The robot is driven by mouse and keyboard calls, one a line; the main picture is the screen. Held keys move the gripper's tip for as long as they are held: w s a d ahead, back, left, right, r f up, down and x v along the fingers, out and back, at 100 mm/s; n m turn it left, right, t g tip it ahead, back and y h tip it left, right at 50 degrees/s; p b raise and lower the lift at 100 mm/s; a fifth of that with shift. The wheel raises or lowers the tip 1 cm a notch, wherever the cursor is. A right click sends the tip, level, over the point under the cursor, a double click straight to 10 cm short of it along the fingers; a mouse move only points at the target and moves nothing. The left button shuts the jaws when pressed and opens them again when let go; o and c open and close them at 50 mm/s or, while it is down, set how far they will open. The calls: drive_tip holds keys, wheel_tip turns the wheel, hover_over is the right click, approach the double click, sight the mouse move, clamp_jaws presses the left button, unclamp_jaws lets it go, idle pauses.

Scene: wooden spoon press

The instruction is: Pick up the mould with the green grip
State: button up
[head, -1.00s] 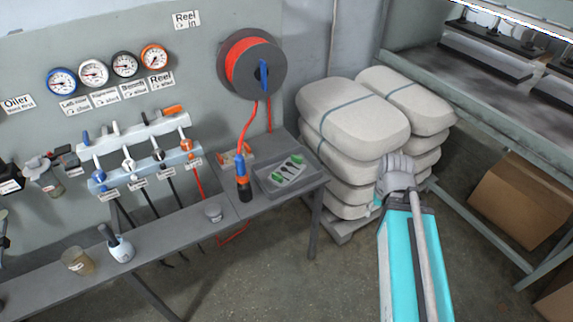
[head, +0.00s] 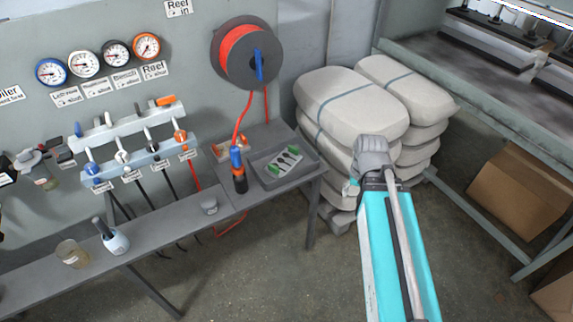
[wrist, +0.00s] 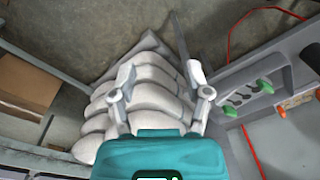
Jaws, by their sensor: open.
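The mould with green grips (head: 285,160) is a pale plate with dark spoon-shaped hollows and a green grip at each end. It lies in a grey tray (head: 306,170) on the bench end. In the wrist view the mould (wrist: 246,95) is at the right, off to the side of the fingers. My gripper (wrist: 160,75) is open and empty, its two fingers spread over the sacks and floor. In the head view my gripper (head: 353,187) is right of the tray, in front of the sacks, and its fingers are mostly hidden by my arm.
Stacked sacks (head: 352,103) stand right of the bench. A hose reel (head: 235,65) hangs above it. A cup (head: 209,205) stands farther left. The floor in front is clear.

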drive_tip(key=w+a+f+m+t+y+b, duration=0.1)
drive_tip(key=w+a+f+m+y+b, duration=0.25)
drive_tip(key=w+f+b, duration=0.2)
drive_tip(key=m+t+y+b, duration=0.65)
drive_tip(key=m+b, duration=0.65)
drive_tip(key=m, duration=0.6)
approach(294, 147)
drive_tip(key=shift+s+d+f+g+y, duration=0.15)
drive_tip(key=shift+s+d+g+y, duration=0.25)
drive_tip(key=shift+s+d, duration=0.35)
drive_tip(key=shift+w+r+m+t+b, duration=0.25)
drive_tip(key=shift+w+m+b, duration=0.15)
drive_tip(key=shift+m, duration=0.25)
drive_tip(key=shift+w, duration=0.1)
drive_tip(key=b+x, duration=0.3)
drive_tip(key=x, duration=0.4)
drive_tip(key=shift+w+a+f, duration=0.15)
drive_tip(key=shift+a+f, duration=0.1)
drive_tip(key=shift+w+a, duration=0.15)
drive_tip(key=shift+a, duration=0.25)
drive_tip(key=shift+f, duration=0.15)
